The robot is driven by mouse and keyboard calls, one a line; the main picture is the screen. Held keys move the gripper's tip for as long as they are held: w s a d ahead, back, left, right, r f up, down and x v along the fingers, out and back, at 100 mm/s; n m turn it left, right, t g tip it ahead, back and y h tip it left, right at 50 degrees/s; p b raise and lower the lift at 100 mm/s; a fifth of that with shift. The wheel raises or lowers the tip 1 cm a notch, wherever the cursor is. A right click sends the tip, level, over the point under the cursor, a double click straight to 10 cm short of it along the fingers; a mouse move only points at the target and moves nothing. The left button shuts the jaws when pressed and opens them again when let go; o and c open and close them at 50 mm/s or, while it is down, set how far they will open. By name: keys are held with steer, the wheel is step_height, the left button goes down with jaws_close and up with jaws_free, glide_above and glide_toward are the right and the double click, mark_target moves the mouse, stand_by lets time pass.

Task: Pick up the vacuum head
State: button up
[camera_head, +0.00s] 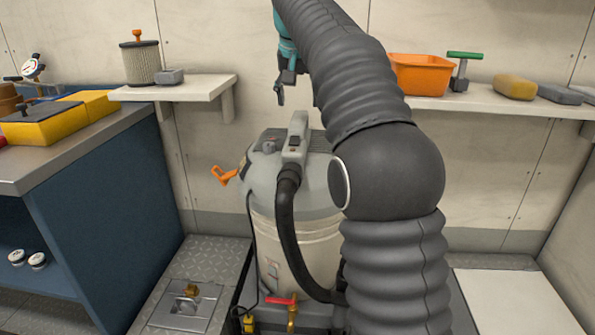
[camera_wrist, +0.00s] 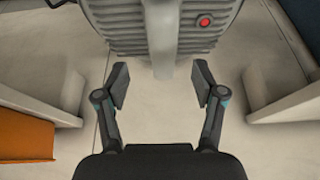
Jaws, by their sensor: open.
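The vacuum head (camera_head: 262,187) is a grey domed lid with a raised grey handle (camera_head: 297,137), seated on a pale canister (camera_head: 268,232) in the head view. A black hose runs down its front. My arm hides its right side. My gripper (camera_head: 283,88) is above the handle, apart from it, partly hidden by my arm. In the wrist view, my gripper (camera_wrist: 160,83) is open with nothing between its fingers. The vacuum head's ribbed grey casing (camera_wrist: 118,25), with a red button and the pale handle bar (camera_wrist: 161,35), shows beyond the fingertips at the top.
A wall shelf (camera_head: 440,103) at right holds an orange tub (camera_head: 421,74), a green-handled tool (camera_head: 463,70) and a yellow sponge (camera_head: 514,87). A left shelf (camera_head: 210,84) holds a filter cartridge (camera_head: 140,62). A blue workbench (camera_head: 105,190) stands at left. The air around the handle looks clear.

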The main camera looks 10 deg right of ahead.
mark_target(298, 120)
steer(key=b+x, duration=0.1)
steer(key=x, duration=0.7)
steer(key=shift+a+b, duration=0.25)
steer(key=shift+b, duration=0.1)
jaws_close()
steer(key=shift+r, duration=0.15)
